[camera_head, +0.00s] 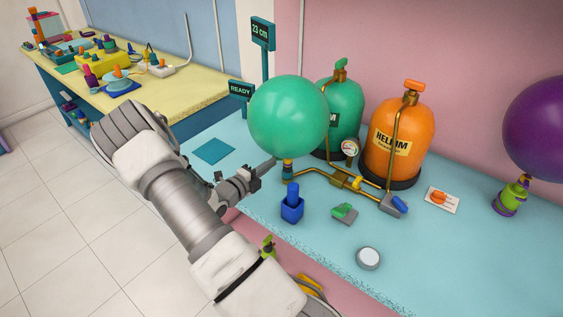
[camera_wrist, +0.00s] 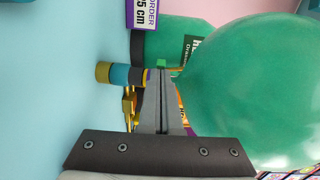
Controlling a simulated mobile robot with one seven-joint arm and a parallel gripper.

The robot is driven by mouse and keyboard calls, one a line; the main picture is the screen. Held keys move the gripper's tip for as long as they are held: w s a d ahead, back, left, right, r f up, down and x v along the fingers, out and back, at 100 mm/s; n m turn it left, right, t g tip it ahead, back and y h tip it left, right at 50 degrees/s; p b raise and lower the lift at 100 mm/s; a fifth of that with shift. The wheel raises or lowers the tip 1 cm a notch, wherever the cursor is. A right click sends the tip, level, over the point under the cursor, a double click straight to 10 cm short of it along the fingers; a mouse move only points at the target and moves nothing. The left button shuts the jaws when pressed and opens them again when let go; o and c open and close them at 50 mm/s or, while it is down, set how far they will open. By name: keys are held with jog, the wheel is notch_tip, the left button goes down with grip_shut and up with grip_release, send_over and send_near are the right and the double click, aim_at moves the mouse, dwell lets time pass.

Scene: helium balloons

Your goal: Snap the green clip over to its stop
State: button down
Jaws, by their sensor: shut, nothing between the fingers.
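In the wrist view the balloon (camera_wrist: 250,90) fills the right side, and the yellow, teal and dark nozzle (camera_wrist: 120,74) lies left of the fingers. A small green piece (camera_wrist: 161,62), apparently the clip, shows just beyond my fingertips; whether they touch it is unclear. In the head view this piece is hidden or too small to tell. My gripper (camera_head: 270,163) is shut and empty, its tips close beside the nozzle under the balloon. The fingers also show in the wrist view (camera_wrist: 161,80).
Green (camera_head: 343,102) and orange (camera_head: 398,140) helium tanks stand behind brass piping. A blue holder (camera_head: 292,205), a grey block with a green top (camera_head: 344,213) and a round white button (camera_head: 369,258) stand in front. A purple balloon (camera_head: 540,128) is at right.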

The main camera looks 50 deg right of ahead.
jog(key=shift+w+d, duration=0.3)
jog(key=shift+s+a, duration=0.1)
jog(key=s+a+p, duration=0.2)
jog(key=a+p, duration=0.1)
jog(key=a, duration=1.5)
jog(key=shift+p, duration=0.35)
jog(key=shift+s+a, duration=0.1)
dwell(0.5)
